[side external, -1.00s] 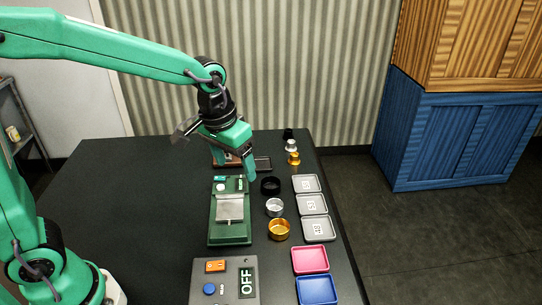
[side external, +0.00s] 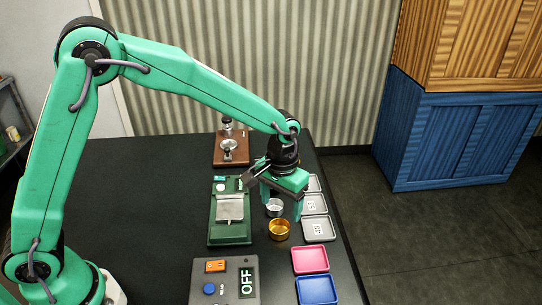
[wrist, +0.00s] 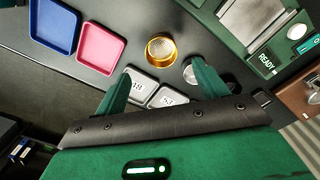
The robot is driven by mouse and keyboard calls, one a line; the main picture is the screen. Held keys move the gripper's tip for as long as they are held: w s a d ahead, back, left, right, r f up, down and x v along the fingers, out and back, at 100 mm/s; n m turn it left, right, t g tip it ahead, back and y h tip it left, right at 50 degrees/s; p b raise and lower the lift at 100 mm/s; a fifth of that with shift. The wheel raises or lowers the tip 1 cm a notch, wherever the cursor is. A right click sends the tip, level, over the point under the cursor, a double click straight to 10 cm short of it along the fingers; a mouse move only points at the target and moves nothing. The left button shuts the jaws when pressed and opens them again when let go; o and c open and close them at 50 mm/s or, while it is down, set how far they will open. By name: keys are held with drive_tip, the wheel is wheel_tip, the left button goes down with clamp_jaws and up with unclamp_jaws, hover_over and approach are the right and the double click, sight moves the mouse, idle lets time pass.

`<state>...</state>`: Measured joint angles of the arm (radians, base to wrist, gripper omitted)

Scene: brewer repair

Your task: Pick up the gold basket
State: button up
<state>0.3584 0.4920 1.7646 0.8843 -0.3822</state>
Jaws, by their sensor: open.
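The gold basket (side external: 279,230) is a small round open cup on the black table, right of the green device. It also shows in the wrist view (wrist: 161,49), ahead of my fingers and apart from them. My gripper (side external: 283,205) is open and empty, pointing down just behind the gold basket in the side view. In the wrist view my two green fingers (wrist: 160,88) are spread wide, with grey trays showing between them. A silver basket (side external: 274,207) stands behind the gold one, close to my fingers and partly covered in the wrist view.
Grey numbered trays (side external: 319,229) line the table's right edge. A pink tray (side external: 310,259) and a blue tray (side external: 317,290) lie nearer.

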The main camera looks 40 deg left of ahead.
sight(279, 232)
drive_tip(key=shift+f, duration=1.3)
drive_tip(key=shift+a+f, duration=0.1)
drive_tip(key=shift+f, duration=2.5)
drive_tip(key=c, duration=1.1)
